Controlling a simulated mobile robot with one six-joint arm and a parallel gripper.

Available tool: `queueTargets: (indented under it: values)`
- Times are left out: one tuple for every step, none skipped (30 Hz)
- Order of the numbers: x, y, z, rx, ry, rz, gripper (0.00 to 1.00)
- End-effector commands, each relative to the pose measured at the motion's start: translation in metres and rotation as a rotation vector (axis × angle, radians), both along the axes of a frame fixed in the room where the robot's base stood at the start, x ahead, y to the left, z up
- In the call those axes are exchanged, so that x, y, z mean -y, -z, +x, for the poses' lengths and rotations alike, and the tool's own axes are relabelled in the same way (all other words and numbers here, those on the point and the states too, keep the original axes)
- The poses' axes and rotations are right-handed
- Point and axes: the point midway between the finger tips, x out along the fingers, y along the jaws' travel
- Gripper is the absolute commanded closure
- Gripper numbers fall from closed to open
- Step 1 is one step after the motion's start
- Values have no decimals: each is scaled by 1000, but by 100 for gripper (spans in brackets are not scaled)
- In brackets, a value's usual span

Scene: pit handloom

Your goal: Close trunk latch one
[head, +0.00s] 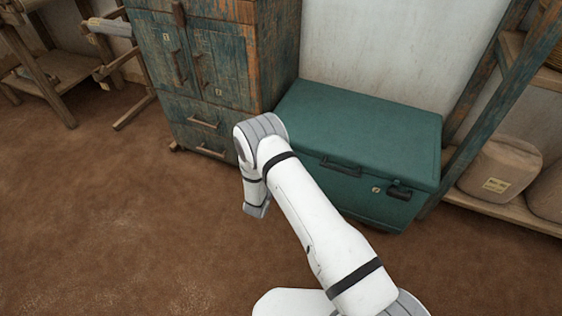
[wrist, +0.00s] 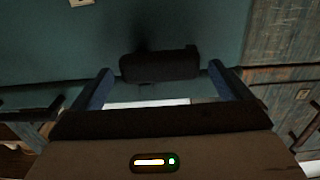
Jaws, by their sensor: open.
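A teal trunk (head: 375,125) stands against the wall in the head view, its lid down. A dark carry handle (head: 341,166) is at its front, and a dark latch (head: 399,191) sits near its right front corner. My arm covers the trunk's left front part. In the wrist view, a dark blocky piece (wrist: 160,65) that looks like a latch is on the teal face (wrist: 225,35). My gripper (wrist: 161,72) is open, its two fingers apart on either side of that piece. I cannot tell whether they touch it or whether it is fastened.
A worn blue wooden cabinet (head: 220,65) stands close to the trunk's left and shows at right in the wrist view (wrist: 280,95). A shelf rack (head: 500,85) with sacks (head: 500,168) is at the trunk's right. The brown floor (head: 110,230) at left is clear.

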Motion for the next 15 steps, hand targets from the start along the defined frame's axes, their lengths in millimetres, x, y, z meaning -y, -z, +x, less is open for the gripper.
queueTargets:
  values:
    - [1, 0, 2, 0, 0, 1, 3]
    - [1, 0, 3, 0, 0, 0, 3]
    - [1, 0, 3, 0, 0, 0, 3]
    - [1, 0, 4, 0, -1, 0, 3]
    - [1, 0, 4, 0, -1, 0, 3]
    - [1, -1, 3, 0, -1, 0, 3]
    - [1, -1, 3, 0, -1, 0, 3]
    - [1, -1, 3, 0, -1, 0, 3]
    - [1, -1, 3, 0, -1, 0, 4]
    - [1, -1, 3, 0, -1, 0, 6]
    - [1, -1, 3, 0, -1, 0, 8]
    - [1, -1, 3, 0, -1, 0, 12]
    - [1, -1, 3, 0, -1, 0, 14]
    - [0, 0, 3, 0, -1, 0, 17]
    - [0, 0, 3, 0, -1, 0, 20]
